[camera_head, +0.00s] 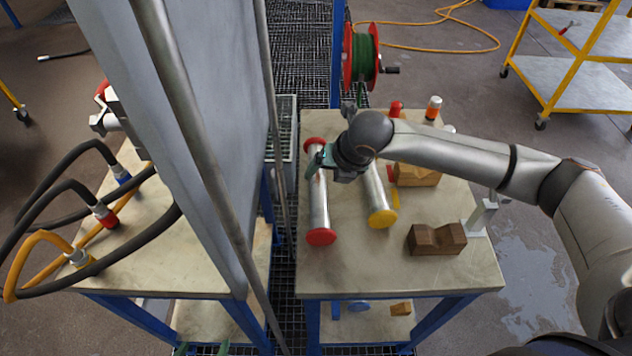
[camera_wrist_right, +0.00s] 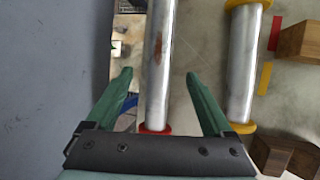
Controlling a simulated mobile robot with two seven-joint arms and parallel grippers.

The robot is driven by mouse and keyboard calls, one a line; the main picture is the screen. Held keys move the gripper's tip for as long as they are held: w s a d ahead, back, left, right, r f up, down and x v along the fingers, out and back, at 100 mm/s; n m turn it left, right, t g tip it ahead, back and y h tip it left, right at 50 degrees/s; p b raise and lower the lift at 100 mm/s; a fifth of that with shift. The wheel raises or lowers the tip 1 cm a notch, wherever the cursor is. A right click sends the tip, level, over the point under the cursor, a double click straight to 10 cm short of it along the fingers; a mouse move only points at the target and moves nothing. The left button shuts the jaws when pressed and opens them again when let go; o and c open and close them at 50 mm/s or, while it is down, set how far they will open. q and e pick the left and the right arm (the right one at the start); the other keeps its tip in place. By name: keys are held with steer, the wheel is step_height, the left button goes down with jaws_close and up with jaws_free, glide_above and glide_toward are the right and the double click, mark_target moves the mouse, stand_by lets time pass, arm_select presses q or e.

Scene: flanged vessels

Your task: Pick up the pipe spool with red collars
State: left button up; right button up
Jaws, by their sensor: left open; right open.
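The pipe spool with red collars (camera_head: 319,205) lies on the bench, a silver tube with a red collar at each end. My right gripper (camera_head: 322,160) is over its far part, with the fingers pointing down. In the right wrist view the spool (camera_wrist_right: 158,60) runs between the open green fingers (camera_wrist_right: 158,76), with free space on both sides. One red collar (camera_wrist_right: 154,128) shows close to the palm edge. I cannot tell how far the fingertips are above or beside the tube. My left gripper is not in view.
A spool with yellow collars (camera_head: 378,195) lies to the right on the same bench (camera_head: 350,265). Wooden cradle blocks (camera_head: 437,239) stand further right. A tall grey panel (camera_head: 215,110) rises left of the bench. The bench's front is clear.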

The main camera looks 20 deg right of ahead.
mark_target(320, 184)
steer(key=x, duration=0.5)
steer(key=p+x, duration=0.1)
steer(key=x, duration=0.2)
steer(key=shift+s+f, duration=0.2)
steer(key=shift+s, duration=0.05)
jaws_close()
stand_by(0.5)
steer(key=shift+w+r, duration=0.1)
steer(key=shift+r, duration=0.05)
stand_by(0.3)
